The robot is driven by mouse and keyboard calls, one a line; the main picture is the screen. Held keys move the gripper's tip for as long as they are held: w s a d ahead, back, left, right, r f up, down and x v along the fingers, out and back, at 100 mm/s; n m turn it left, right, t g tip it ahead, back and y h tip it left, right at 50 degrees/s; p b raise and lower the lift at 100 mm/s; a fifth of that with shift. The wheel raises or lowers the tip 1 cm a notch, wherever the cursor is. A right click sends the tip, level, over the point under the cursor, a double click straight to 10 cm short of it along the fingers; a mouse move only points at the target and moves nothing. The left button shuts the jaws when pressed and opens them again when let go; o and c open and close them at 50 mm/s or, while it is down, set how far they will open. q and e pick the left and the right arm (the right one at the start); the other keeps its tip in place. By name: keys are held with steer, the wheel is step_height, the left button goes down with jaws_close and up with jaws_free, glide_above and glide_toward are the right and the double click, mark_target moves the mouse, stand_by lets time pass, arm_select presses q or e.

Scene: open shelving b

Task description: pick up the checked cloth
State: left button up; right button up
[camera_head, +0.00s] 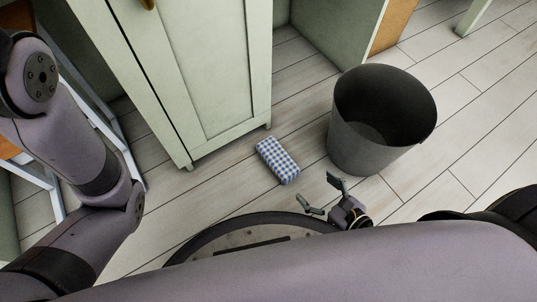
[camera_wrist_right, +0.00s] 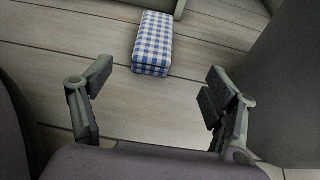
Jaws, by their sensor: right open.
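The checked cloth (camera_head: 278,160) is a folded blue-and-white block lying on the wooden floor, between the green cabinet and the dark bin. In the right wrist view the cloth (camera_wrist_right: 153,43) lies beyond the fingertips, between them in the picture and nearer the left finger. In the wrist view the two fingers of this gripper (camera_wrist_right: 151,86) are spread wide. My left arm comes in at the left, but its gripper is not visible.
A dark grey open bin (camera_head: 362,148) stands right of the cloth, close to my right gripper. A pale green cabinet (camera_head: 225,75) stands behind and left of the cloth. Bare floor (camera_head: 225,190) lies left of the cloth. My round base edge is just below.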

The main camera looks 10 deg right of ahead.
mark_target(283, 163)
steer(key=x, duration=1.1)
steer(key=shift+w+a+f+b, duration=0.1)
steer(key=shift+w+f+b, duration=0.1)
steer(key=shift+b, duration=0.15)
steer(key=x, duration=0.5)
steer(key=shift+w+a+f+b, duration=0.1)
steer(key=shift+a+f+b, duration=0.2)
steer(key=shift+a+b, duration=0.15)
steer(key=shift+c, duration=0.5)
steer(key=c, duration=1.2)
